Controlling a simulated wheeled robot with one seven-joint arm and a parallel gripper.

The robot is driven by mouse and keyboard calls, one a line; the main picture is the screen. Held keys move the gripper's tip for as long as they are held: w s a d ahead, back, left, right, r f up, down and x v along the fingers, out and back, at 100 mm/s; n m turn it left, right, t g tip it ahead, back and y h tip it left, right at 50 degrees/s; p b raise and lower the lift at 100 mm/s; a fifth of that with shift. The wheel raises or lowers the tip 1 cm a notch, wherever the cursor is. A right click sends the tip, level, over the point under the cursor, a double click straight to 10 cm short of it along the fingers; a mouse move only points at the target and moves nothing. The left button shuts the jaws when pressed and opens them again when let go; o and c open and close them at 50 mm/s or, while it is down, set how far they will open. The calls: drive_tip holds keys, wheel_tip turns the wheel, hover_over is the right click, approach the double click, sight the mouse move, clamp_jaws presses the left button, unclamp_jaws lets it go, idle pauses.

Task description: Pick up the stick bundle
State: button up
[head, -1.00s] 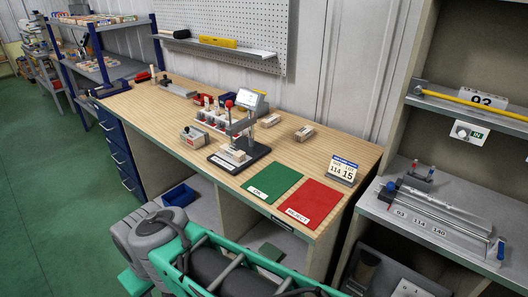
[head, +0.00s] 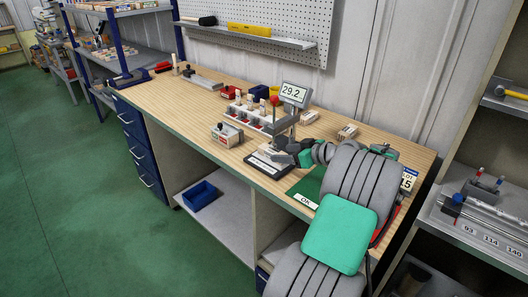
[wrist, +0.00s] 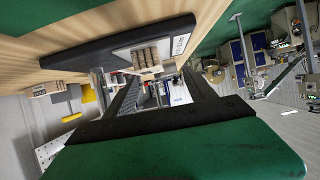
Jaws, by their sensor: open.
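The stick bundle (wrist: 146,57) is a small pale block of sticks on the black base (wrist: 70,61) of the bench device in the wrist view. In that view it lies ahead of my open gripper (wrist: 142,74), between the lines of its two fingers. I see no contact. In the head view my gripper (head: 296,151) is low over the right side of the device base (head: 264,167). The bundle there is small and partly hidden, so its exact gap to the fingers cannot be told.
The device's upright column and display (head: 294,94), reading 29.2, stand close behind my gripper. A rack of red-based holders (head: 250,115) is to the left. Other bundles (head: 347,132) lie behind. The green OK mat (head: 306,190) is in front; my arm covers most of the red mat.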

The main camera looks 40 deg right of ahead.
sight(276, 152)
drive_tip(key=shift+s+d+f, duration=0.1)
drive_tip(key=shift+s+d, duration=0.4)
drive_tip(key=shift+d, duration=0.3)
drive_tip(key=shift+w+d+f+t, duration=0.1)
drive_tip(key=shift+w+d+t, duration=0.05)
drive_tip(key=shift+w+t, duration=0.15)
drive_tip(key=p+x, duration=0.1)
drive_tip(key=x, duration=0.6)
drive_tip(key=shift+w+f+p, duration=0.2)
drive_tip(key=shift+p, duration=0.2)
drive_tip(key=shift+s, duration=0.15)
drive_tip(key=shift+c, duration=0.4)
clamp_jaws()
